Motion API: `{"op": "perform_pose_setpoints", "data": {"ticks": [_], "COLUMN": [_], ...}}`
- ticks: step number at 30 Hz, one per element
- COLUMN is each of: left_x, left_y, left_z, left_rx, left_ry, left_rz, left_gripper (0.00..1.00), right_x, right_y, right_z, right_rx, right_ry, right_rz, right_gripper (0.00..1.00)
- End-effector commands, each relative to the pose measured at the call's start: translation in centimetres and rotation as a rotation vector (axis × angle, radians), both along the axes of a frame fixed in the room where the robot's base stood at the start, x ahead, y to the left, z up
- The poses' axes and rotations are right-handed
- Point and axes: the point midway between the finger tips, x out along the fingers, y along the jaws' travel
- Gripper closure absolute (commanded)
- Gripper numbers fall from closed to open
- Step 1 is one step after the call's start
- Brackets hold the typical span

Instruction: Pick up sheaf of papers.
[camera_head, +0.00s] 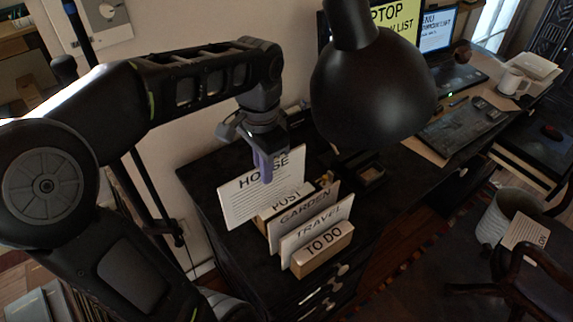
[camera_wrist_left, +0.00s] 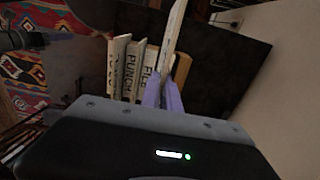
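The sheaf of papers labelled HOUSE (camera_head: 245,199) is a white, text-covered sheet at the back of a row of labelled holders on the dark cabinet. My left gripper (camera_head: 264,172) comes down from above at its top edge, with one purple finger in front of the sheet. In the left wrist view, the sheaf (camera_wrist_left: 174,45) stands tilted between the two purple fingers (camera_wrist_left: 163,94), which are closed around it. I cannot tell whether its lower edge rests on anything. My right gripper is in neither view.
The organiser's cards (camera_head: 318,232) read POST, GARDEN, TRAVEL and TO DO, close in front of the sheaf. A black lamp shade (camera_head: 370,85) hangs to the right of my gripper. A desk with a laptop (camera_head: 450,75) and mug (camera_head: 512,81) is further right; the wall is behind.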

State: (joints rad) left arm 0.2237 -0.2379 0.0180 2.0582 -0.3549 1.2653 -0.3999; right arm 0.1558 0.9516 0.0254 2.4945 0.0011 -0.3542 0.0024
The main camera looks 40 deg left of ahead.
Motion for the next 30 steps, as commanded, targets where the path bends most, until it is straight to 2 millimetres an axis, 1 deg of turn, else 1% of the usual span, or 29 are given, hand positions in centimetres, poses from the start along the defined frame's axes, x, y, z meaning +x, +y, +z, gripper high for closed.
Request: {"op": "perform_pose_setpoints", "data": {"ticks": [1,6,9,12,18,30], "left_x": [-1.4,-5.4,-7.2,-8.6,-10.0,-10.1], "left_y": [0.5,1.6,2.2,2.6,3.0,3.0], "left_z": [-0.3,-0.3,-0.2,-0.1,-0.1,0.0], "left_rx": [0.001,0.001,0.001,0.001,0.0,0.0], "left_ry": [-0.004,-0.004,-0.003,-0.002,0.0,0.001], "left_rz": [0.004,0.003,0.002,0.001,0.0,-0.001], "left_gripper": [1.0,1.0,1.0,1.0,1.0,1.0], "right_x": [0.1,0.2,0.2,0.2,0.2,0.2], "right_y": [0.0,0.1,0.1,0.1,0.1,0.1], "right_z": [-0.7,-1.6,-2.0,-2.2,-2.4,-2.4], "right_rx": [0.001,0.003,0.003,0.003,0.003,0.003], "right_ry": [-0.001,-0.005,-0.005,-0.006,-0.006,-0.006], "right_rz": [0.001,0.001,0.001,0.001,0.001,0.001], "right_gripper": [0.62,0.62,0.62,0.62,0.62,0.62]}}
